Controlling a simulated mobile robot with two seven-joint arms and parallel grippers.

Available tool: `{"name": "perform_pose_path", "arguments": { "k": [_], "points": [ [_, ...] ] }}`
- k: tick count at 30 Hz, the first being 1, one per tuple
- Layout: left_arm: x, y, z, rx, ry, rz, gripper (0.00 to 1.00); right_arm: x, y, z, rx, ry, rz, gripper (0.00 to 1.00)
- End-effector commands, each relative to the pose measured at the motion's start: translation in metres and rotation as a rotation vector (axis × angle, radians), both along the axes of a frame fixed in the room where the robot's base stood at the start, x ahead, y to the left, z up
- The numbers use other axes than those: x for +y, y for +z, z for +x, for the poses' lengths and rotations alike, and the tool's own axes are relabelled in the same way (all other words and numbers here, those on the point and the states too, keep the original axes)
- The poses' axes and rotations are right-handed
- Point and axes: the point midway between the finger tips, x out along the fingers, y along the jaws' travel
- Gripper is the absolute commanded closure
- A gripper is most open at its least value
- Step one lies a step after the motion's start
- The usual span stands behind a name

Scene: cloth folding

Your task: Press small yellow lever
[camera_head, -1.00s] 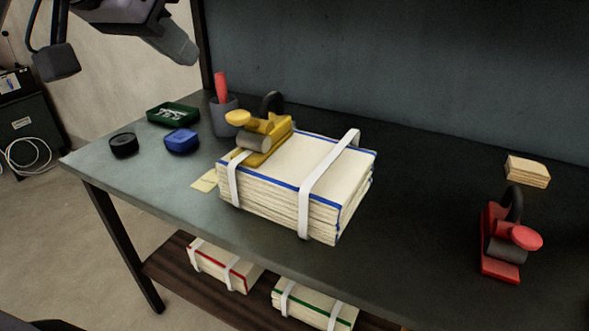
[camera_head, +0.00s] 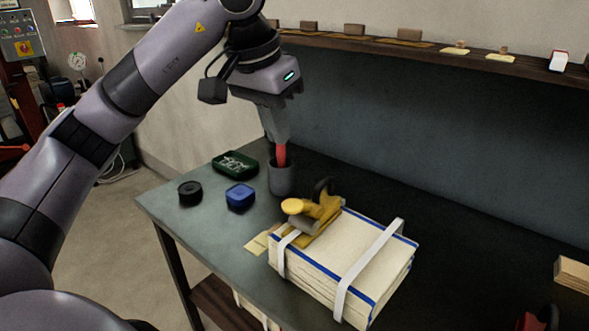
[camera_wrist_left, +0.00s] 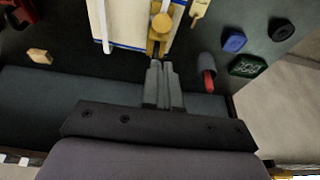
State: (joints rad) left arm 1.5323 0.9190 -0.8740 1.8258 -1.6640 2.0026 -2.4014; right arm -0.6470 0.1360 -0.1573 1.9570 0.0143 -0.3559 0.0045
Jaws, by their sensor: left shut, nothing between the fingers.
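The yellow lever device (camera_head: 316,213) sits on the near-left top of a strapped stack with blue edges (camera_head: 345,262). Its small round yellow knob (camera_head: 292,206) faces left, above a grey cylinder. My left gripper (camera_head: 276,138) points down, shut and empty, above and behind the device in the head view. It visually overlaps the red handle (camera_head: 282,155) in the grey cup there. In the left wrist view the shut fingers (camera_wrist_left: 162,68) point toward the yellow device (camera_wrist_left: 159,32), with the red handle (camera_wrist_left: 209,82) apart on their right. My right gripper is not in view.
A blue box (camera_head: 240,196), a black round container (camera_head: 190,192) and a green tray (camera_head: 235,163) stand left on the dark table. A wooden block (camera_head: 572,274) and part of a red device (camera_head: 541,319) are at the right.

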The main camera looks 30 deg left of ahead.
Motion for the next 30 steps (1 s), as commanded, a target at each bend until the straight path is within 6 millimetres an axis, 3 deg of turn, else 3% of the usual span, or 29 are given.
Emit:
{"name": "perform_pose_path", "arguments": {
  "k": [17, 30],
  "points": [
    [0.000, -0.003, 0.002, 0.025, -0.002, 0.003, 1.00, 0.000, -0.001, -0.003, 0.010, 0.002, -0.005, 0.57],
    [-0.002, -0.058, 0.017, 0.028, -0.003, 0.001, 1.00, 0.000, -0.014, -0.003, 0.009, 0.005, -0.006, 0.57]
  ]
}}
